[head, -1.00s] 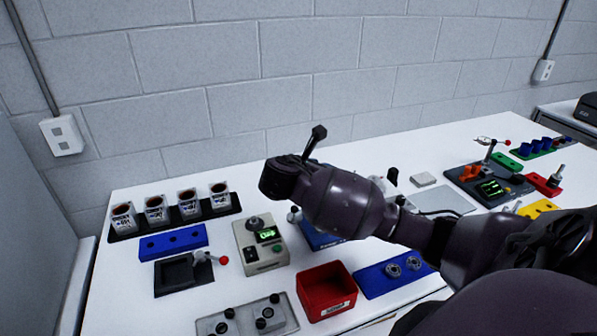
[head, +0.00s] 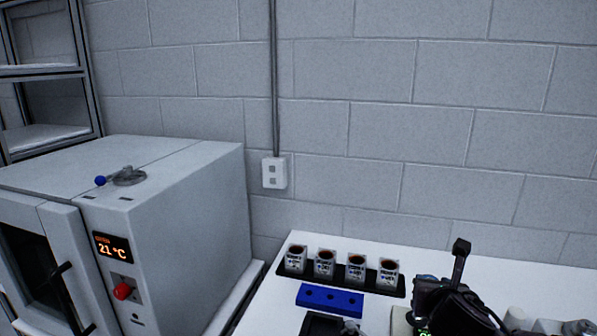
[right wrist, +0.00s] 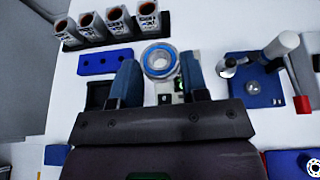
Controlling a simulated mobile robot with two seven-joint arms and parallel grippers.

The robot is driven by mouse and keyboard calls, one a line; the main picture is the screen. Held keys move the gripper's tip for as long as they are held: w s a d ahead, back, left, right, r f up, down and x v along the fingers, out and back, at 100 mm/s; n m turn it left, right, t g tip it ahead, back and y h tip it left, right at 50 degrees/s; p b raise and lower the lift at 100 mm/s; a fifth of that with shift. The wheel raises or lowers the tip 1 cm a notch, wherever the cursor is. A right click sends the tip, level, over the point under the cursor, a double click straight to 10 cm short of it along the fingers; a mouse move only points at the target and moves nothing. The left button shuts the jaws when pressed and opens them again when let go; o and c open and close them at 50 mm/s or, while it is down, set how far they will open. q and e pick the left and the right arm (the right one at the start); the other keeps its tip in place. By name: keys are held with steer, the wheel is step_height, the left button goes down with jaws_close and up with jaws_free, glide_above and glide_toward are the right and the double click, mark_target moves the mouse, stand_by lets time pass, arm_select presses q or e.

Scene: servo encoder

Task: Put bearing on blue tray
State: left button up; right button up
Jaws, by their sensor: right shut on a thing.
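A bearing (right wrist: 160,61), a metal ring with a blue inner band, is held between the fingertips of my right gripper (right wrist: 160,75) in the right wrist view. It is above the table. A long blue tray (head: 329,300) with a row of round holes lies in front of the cups in the head view. It also shows empty at the upper left of the right wrist view (right wrist: 105,62), left of the bearing and apart from it. In the head view my right wrist is dark at the lower right, its fingers not clear. My left gripper is not visible.
Several labelled cups (head: 325,263) stand in a black rack behind the blue tray. A blue device with a lever (right wrist: 257,92) is right of the bearing. A white oven (head: 180,230) stands at the left. A wall socket (head: 274,172) is on the brick wall.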

steer(key=s+a+f+n+y+b, duration=0.1)
steer(key=s+a+f+n+y, duration=0.25)
steer(key=s+a+f, duration=0.35)
steer(key=w+d+r+m+h+p, duration=0.2)
steer(key=w+d+r+m+h, duration=0.3)
steer(key=w+d+r, duration=0.35)
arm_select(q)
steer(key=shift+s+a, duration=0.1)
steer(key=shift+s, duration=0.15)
arm_select(e)
steer(key=s+d+m+g+h, duration=0.4)
steer(key=d+m+g+h, duration=0.4)
steer(key=d, duration=0.7)
steer(key=shift+s+d+f+m+g, duration=0.2)
steer(key=shift+d+f+m+g, duration=0.25)
steer(key=shift+m+g, duration=0.75)
steer(key=shift+f, duration=0.1)
arm_select(q)
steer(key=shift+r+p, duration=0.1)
steer(key=shift+p, duration=0.2)
arm_select(e)
step_height(320, 180, down, 20)
steer(key=shift+r, duration=0.25)
